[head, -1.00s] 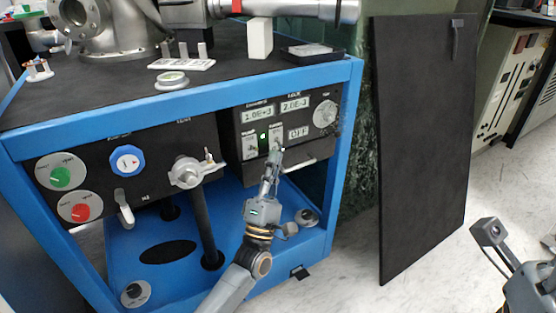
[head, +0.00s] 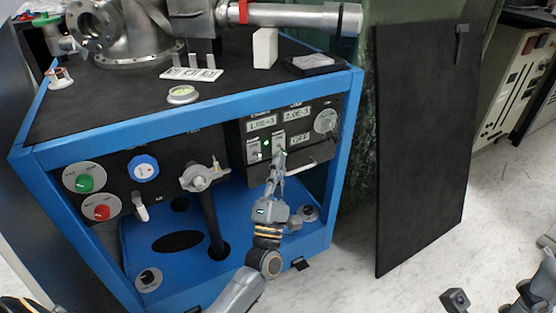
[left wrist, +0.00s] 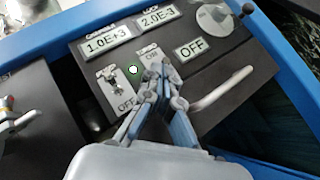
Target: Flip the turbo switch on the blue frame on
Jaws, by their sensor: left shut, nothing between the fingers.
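The blue frame (head: 345,140) holds a dark control panel (head: 310,155) at its upper right. The panel has two switch plates side by side. The left switch (left wrist: 115,85) shows clearly in the left wrist view, with OFF printed below it. The right switch plate (left wrist: 148,54), with ON at its top, is mostly covered by my fingers, so its lever is hidden. My left gripper (head: 282,153) is shut and empty, with its fingertips at this right plate; it also shows in the left wrist view (left wrist: 160,72). I cannot tell whether it touches the lever. A display (left wrist: 191,48) reads OFF.
A green light (left wrist: 133,70) is lit between the switches. A knob (head: 326,121) sits right of the displays, and a handle (left wrist: 222,90) sticks out below them. A black board (head: 425,150) stands to the right. Part of my right arm shows at the lower right.

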